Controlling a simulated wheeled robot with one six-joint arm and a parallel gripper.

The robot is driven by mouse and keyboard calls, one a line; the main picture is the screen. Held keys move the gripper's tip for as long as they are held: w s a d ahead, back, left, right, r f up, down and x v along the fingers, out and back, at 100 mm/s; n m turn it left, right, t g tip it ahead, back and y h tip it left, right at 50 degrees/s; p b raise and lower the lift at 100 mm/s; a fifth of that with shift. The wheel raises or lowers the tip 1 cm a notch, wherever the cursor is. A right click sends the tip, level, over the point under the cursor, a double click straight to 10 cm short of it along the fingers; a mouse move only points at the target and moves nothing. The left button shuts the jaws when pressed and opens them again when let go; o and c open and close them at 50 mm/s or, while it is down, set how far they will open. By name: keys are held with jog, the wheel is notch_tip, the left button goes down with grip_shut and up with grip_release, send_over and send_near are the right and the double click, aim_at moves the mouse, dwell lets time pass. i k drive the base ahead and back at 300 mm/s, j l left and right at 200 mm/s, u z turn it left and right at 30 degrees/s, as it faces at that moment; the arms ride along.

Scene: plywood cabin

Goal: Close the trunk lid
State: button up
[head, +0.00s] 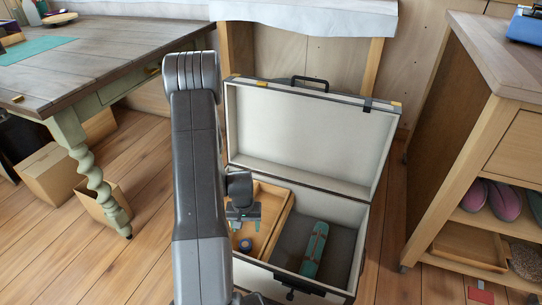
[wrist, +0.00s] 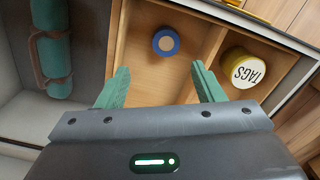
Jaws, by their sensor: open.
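The trunk (head: 358,240) stands on the floor with its lid (head: 300,130) swung up and open, leaning back with its pale lining facing me. A dark handle (head: 310,83) is on the lid's top edge. Inside the trunk, a wooden tray (head: 283,215) fills the left part and a teal roll (head: 314,248) with brown straps lies at the right. My gripper (head: 244,222) is above the tray, apart from the lid. In the wrist view its green fingers (wrist: 158,88) are spread with nothing between them. A blue roll (wrist: 166,42) and a yellow "TAGS" tin (wrist: 242,68) lie in the tray.
A desk (head: 95,65) with a twisted leg stands at the left, cardboard boxes (head: 50,172) under it. A wooden shelf unit (head: 490,130) stands close on the right. A cloth-covered stand (head: 300,18) is behind the lid. Floor is clear at the left front.

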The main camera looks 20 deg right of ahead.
aim_at(334, 141)
jog(key=z, duration=1.25)
